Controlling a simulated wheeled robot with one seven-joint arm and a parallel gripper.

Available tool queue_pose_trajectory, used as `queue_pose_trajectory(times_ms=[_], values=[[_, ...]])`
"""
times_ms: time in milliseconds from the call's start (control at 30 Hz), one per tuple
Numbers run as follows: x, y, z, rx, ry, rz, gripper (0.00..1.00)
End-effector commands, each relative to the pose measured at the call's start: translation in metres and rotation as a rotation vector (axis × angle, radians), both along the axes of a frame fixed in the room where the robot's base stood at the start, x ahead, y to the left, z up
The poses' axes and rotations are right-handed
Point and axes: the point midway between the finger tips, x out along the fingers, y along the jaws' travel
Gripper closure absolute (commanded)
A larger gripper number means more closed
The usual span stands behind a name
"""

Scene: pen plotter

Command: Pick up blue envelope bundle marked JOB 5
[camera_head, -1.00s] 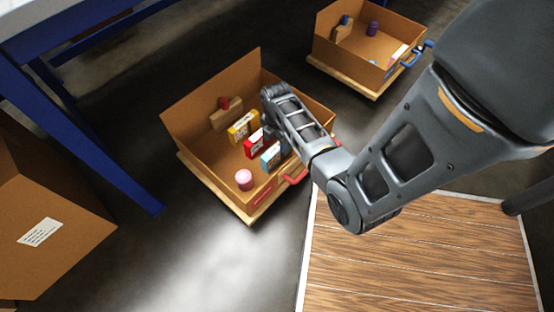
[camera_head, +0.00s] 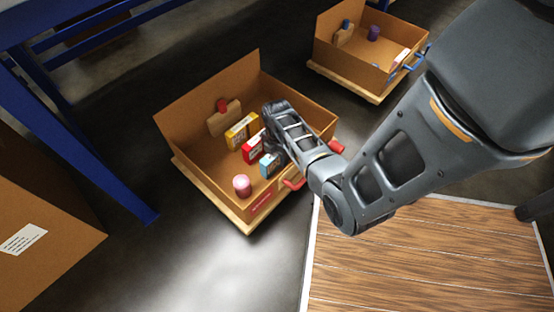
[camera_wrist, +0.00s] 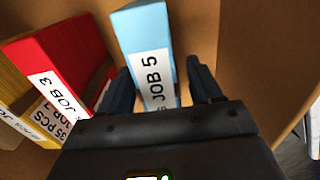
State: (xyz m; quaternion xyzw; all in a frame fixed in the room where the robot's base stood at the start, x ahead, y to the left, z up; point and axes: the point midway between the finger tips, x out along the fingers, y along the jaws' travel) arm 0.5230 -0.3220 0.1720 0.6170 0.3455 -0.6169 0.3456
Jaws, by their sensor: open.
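The light blue envelope bundle (camera_wrist: 145,40) stands in a cardboard box, its white label reading JOB 5 in the wrist view. In the head view the blue bundle (camera_head: 270,165) is partly hidden by my arm. My gripper (camera_wrist: 160,82) is open, with one dark finger on either side of the blue bundle's near part. I cannot tell whether the fingers touch it. The red bundle (camera_wrist: 62,62) marked JOB 3 stands to its left, close to the left finger. In the head view the fingertips are hidden behind my wrist.
A second box (camera_head: 345,62) stands behind, right. A blue table leg (camera_head: 110,185) is left.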

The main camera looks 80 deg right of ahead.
Motion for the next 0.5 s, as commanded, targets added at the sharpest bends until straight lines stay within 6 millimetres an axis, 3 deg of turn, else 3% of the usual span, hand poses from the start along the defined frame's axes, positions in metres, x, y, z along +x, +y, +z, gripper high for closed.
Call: queue_pose_trajectory(times_ms=[100,500], values=[[0.0000,0.0000,0.0010,0.000,0.000,0.000,0.38],[-0.0001,0.0002,0.0009,0.000,0.000,0.000,0.76]])
